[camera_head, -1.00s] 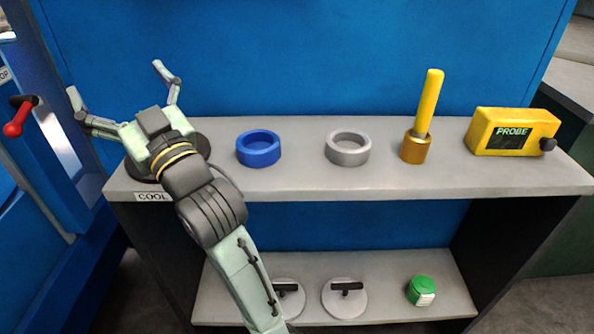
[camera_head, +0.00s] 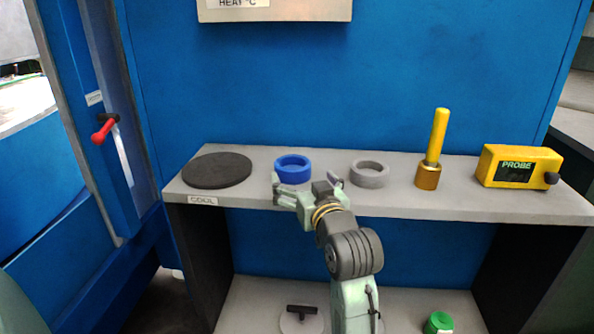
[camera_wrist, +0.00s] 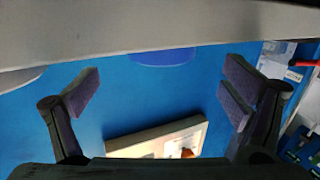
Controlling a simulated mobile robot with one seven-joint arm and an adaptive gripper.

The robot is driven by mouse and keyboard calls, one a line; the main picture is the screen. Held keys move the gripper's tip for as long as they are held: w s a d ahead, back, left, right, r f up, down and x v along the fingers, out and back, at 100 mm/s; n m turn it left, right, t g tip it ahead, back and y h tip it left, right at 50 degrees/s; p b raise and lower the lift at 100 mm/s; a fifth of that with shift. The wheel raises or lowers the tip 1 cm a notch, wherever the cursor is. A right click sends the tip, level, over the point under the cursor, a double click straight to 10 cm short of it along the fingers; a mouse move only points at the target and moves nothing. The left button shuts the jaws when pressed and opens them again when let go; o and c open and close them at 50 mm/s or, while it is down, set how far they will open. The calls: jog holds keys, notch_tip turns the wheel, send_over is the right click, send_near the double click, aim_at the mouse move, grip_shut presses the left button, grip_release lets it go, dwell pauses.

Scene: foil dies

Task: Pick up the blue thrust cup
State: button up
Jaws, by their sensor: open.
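The blue thrust cup (camera_head: 292,168) is a short blue ring standing upright on the grey shelf, right of the dark round pad. My gripper (camera_head: 306,183) is open and empty at the shelf's front edge. It is just in front of the cup and slightly right of it, with the fingers pointing toward the back wall. In the wrist view, the picture looks upside down, and part of the cup (camera_wrist: 163,57) shows at the top centre, between and beyond the spread fingers (camera_wrist: 160,90). The shelf's edge hides the rest of it there.
The shelf (camera_head: 400,205) also holds a dark round pad (camera_head: 217,170) at left, a grey ring (camera_head: 370,175), a yellow-handled brass tool (camera_head: 428,176) and a yellow probe box (camera_head: 517,167). A blue wall (camera_head: 400,80) stands behind. A lower shelf (camera_head: 255,295) is below.

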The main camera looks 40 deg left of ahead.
aim_at(297, 170)
jog(key=shift+p+x, duration=0.95)
jog(key=shift+x, duration=2.6)
jog(key=shift+s, duration=0.1)
jog(key=shift+c, duration=0.5)
jog(key=c, duration=1.3)
jog(key=shift+c, duration=0.6)
jog(key=shift+r, duration=0.15)
